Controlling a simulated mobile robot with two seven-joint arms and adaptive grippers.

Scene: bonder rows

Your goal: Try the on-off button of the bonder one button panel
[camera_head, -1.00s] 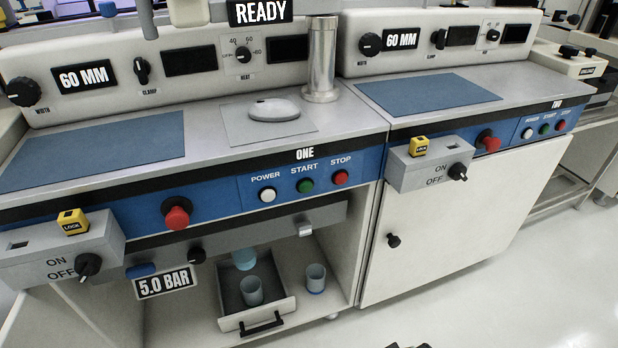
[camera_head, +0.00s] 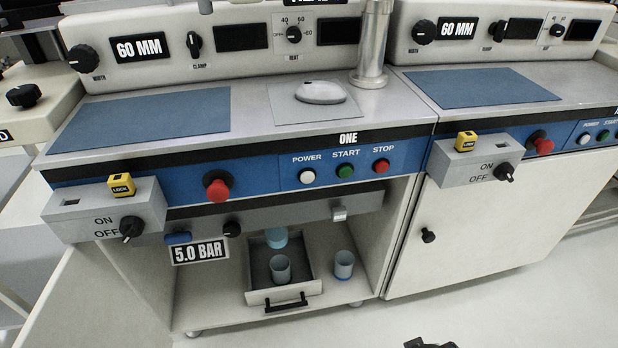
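The button panel of bonder one (camera_head: 265,182) is a blue strip on the front, under the label ONE. It carries a white button marked POWER (camera_head: 307,176), a green START button (camera_head: 345,171) and a red STOP button (camera_head: 381,165). A separate grey box (camera_head: 95,212) at the left has a black ON/OFF knob (camera_head: 131,228) and a yellow lock (camera_head: 121,185). A small dark part at the bottom edge looks like the tip of my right gripper (camera_head: 430,343), well below and apart from the panel; its fingers cannot be made out. My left gripper is out of view.
A red mushroom knob (camera_head: 217,190) sticks out left of the buttons. An open drawer (camera_head: 283,297) with a cup (camera_head: 280,268) juts out below, with another cup (camera_head: 344,265) beside it. Bonder two (camera_head: 500,225) adjoins at the right. The floor in front is clear.

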